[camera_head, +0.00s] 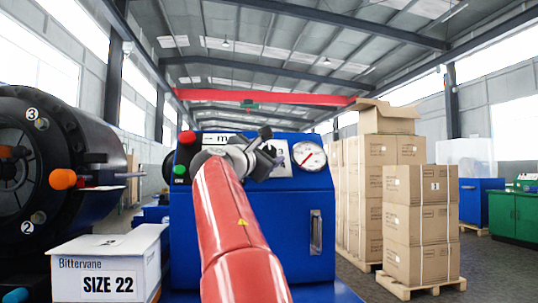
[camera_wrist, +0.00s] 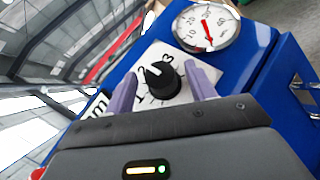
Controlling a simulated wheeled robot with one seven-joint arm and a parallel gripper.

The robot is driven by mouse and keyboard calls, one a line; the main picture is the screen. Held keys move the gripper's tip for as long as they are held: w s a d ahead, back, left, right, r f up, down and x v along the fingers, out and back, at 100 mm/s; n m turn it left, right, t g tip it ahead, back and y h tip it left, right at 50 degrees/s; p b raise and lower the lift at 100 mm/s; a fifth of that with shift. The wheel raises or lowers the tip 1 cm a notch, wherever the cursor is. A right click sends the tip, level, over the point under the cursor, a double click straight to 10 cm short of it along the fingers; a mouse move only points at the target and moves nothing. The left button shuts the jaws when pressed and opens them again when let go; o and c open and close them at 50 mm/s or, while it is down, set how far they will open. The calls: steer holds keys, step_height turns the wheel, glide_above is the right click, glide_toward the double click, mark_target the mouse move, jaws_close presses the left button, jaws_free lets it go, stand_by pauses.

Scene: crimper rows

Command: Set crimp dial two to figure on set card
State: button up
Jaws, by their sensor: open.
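A black round dial knob (camera_wrist: 168,76) with a white pointer mark sits on a white plate (camera_wrist: 184,99) in the wrist view. The mark points up and left in the picture. In the head view my gripper (camera_head: 264,150) is in front of the blue cabinet (camera_head: 288,225) and hides the knob. I cannot make out a set card or which dial is two.
A round gauge (camera_head: 309,156) with a red needle is right of the dial. Green and red buttons (camera_head: 183,154) are at left. A large black machine (camera_head: 88,135) with an orange knob (camera_head: 62,179) stands left. A "SIZE 22" box (camera_head: 107,265) and stacked cartons (camera_head: 421,220) flank the cabinet.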

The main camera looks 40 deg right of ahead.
steer(key=b+v, duration=0.1)
steer(key=v, duration=0.5)
steer(key=shift+a+b, duration=0.15)
steer(key=shift+b, duration=0.25)
steer(key=shift+s+a, duration=0.1)
